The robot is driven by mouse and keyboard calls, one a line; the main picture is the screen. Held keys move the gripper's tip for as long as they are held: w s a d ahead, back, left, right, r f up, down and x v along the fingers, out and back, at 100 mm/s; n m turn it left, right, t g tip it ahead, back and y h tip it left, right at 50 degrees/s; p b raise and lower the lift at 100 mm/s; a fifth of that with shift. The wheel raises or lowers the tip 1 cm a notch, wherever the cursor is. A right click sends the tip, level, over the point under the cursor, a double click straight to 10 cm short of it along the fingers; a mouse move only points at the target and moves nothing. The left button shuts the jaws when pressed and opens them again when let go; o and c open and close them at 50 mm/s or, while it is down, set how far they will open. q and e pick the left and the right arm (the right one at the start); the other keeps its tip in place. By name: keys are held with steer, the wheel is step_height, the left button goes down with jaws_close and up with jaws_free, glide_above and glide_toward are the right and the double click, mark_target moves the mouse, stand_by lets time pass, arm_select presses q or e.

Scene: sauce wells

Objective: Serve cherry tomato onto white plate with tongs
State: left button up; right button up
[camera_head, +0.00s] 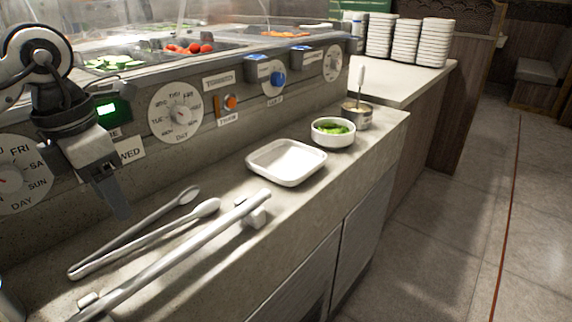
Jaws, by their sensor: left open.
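The cherry tomatoes (189,48) are red and lie in a well behind the front panel, under the clear guard. The white plate (287,163) is square with rounded corners and sits empty on the counter ledge. The metal tongs (147,236) lie spread on the ledge to the left of the plate, beside a metal rail. My left gripper (119,209) points down above the ledge, up and left of the tongs, apart from them. It looks empty. Its fingers are seen edge-on. My right gripper is not in view.
The metal rail (180,254) runs along the ledge's front edge. A white bowl of greens (333,132) and a metal pot with a utensil (357,114) stand right of the plate. Stacked white plates (405,42) stand on the far counter. The panel with dials (176,112) rises behind the ledge.

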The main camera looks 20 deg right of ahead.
mark_target(130, 231)
arm_select(q)
steer(key=f+b, duration=0.1)
steer(key=f, duration=0.1)
steer(key=f+b, duration=0.2)
steer(key=f, duration=0.1)
steer(key=f+b, duration=0.1)
steer(key=f, duration=0.1)
steer(key=shift+w+d+f+b, duration=0.15)
steer(key=shift+w+d+b, duration=0.05)
steer(key=shift+d+b, duration=0.2)
steer(key=shift+f, duration=0.5)
steer(key=shift+c, duration=0.8)
steer(key=c, duration=0.5)
steer(key=shift+c, duration=0.2)
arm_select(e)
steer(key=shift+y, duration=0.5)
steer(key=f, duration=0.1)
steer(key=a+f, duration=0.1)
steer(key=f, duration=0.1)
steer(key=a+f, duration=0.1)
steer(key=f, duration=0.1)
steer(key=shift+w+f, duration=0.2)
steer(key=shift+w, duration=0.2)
